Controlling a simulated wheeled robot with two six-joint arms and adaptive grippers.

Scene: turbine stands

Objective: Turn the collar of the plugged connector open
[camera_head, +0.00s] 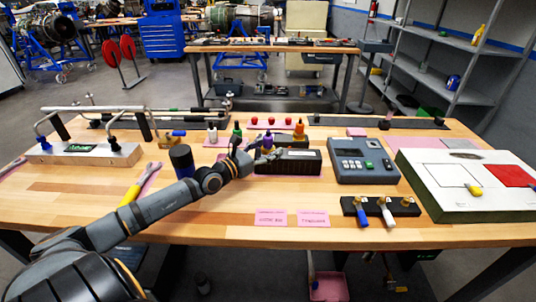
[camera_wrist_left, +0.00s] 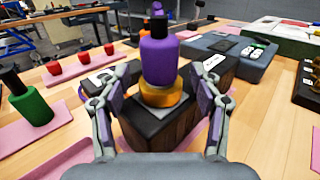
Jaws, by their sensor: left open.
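The plugged connector (camera_wrist_left: 159,58) stands upright on a dark block (camera_wrist_left: 160,134) in the left wrist view. It has a purple body, with an orange collar (camera_wrist_left: 161,98) around its lower part. My left gripper (camera_wrist_left: 162,88) is open, with one finger on each side of the connector near collar height. I cannot tell whether either finger touches it. In the head view, my left gripper (camera_head: 256,158) reaches the block (camera_head: 290,168) from the left, and the arm's end partly hides the connector. My right gripper is not in view.
A green bottle-like plug (camera_wrist_left: 31,103) stands on a pink mat left of the gripper, with several red caps (camera_wrist_left: 83,62) behind. An orange plug (camera_head: 299,129) stands behind the block. A grey keypad box (camera_head: 362,160) lies to the right. The front left tabletop is mostly clear.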

